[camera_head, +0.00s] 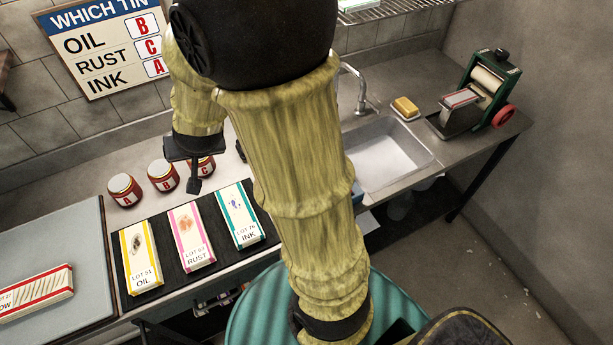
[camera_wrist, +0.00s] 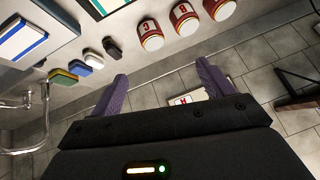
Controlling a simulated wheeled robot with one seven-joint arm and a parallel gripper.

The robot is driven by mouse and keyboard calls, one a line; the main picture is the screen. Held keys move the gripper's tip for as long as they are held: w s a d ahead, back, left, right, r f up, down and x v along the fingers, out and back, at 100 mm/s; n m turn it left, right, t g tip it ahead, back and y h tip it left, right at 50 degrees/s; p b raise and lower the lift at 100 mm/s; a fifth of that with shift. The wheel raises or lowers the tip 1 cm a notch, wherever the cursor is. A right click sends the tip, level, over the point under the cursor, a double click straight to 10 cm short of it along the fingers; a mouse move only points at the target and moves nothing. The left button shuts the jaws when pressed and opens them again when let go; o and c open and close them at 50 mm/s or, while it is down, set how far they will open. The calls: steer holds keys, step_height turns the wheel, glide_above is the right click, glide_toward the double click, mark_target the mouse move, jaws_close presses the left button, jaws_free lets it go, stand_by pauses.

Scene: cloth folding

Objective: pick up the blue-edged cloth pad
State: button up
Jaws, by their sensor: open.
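The blue-edged cloth pad (camera_wrist: 24,38) shows at the upper left of the wrist view, white with blue stripes, lying on a pale, grey-edged surface. In the head view my arm covers most of that area; only a small blue patch shows beside the arm, and I cannot tell whether it is the pad. My gripper (camera_wrist: 163,82) is open and empty, its two purple fingers apart. In the head view my gripper (camera_head: 194,180) hangs above the counter by the tins, away from the pad.
Three red tins (camera_head: 163,176) stand at the back. Yellow-, pink- and teal-edged pads (camera_head: 238,216) lie on a black mat (camera_head: 118,265). A red-striped pad (camera_head: 35,293) lies on a grey board (camera_head: 60,240). The sink (camera_head: 390,155) and a green roller press (camera_head: 490,90) are right.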

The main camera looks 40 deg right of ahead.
steer(key=w+d+f+m+h+b, duration=0.7)
steer(key=w+d+m+h+b, duration=0.1)
steer(key=d+m+h, duration=0.15)
steer(key=s+f+m+g+h+b, duration=0.3)
steer(key=s+f+m+g, duration=0.4)
steer(key=s+g, duration=0.3)
steer(key=shift+d+f+g+b, duration=0.15)
steer(key=shift+f+g+b, duration=0.2)
steer(key=shift+b, duration=0.55)
steer(key=shift+d+h, duration=0.1)
steer(key=shift+h, duration=0.15)
steer(key=x, duration=1.2)
steer(key=shift+f, duration=0.1)
steer(key=shift+f, duration=0.1)
